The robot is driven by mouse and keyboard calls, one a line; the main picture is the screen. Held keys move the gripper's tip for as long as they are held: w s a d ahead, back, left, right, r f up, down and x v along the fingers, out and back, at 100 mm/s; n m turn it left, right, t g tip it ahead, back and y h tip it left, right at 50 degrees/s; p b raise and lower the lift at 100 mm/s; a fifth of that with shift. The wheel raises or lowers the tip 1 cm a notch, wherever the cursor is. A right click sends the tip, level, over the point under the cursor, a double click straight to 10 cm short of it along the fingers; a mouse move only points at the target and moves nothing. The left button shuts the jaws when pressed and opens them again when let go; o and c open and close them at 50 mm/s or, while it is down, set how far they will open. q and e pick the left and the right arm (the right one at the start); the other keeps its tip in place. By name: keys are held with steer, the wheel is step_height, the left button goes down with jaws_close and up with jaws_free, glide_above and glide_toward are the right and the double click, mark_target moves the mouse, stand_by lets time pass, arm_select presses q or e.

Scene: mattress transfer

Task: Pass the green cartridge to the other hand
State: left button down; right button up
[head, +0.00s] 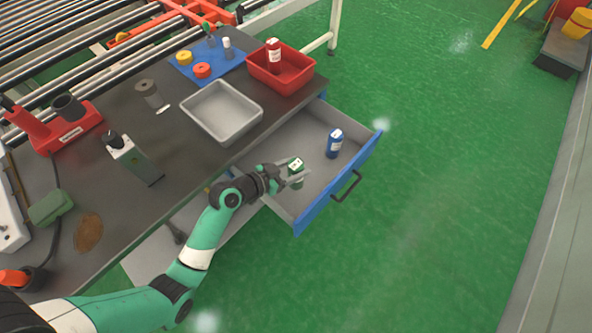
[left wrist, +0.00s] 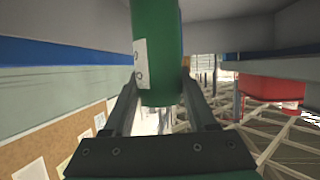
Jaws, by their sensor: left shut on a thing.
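The green cartridge (head: 296,166) is in or just over the left part of the open drawer in the head view. My left gripper (head: 294,172) is shut on it. In the left wrist view the cartridge (left wrist: 162,45), with a white label, stands between the two fingers (left wrist: 160,100). I cannot tell whether its base touches the drawer floor. My right gripper is not in view.
The open drawer (head: 312,131) with a blue front also holds a blue bottle (head: 334,143). Green floor right of the drawer is clear.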

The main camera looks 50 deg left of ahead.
arm_select(q)
step_height(320, 180, up, 5)
steer(key=shift+p, duration=0.75)
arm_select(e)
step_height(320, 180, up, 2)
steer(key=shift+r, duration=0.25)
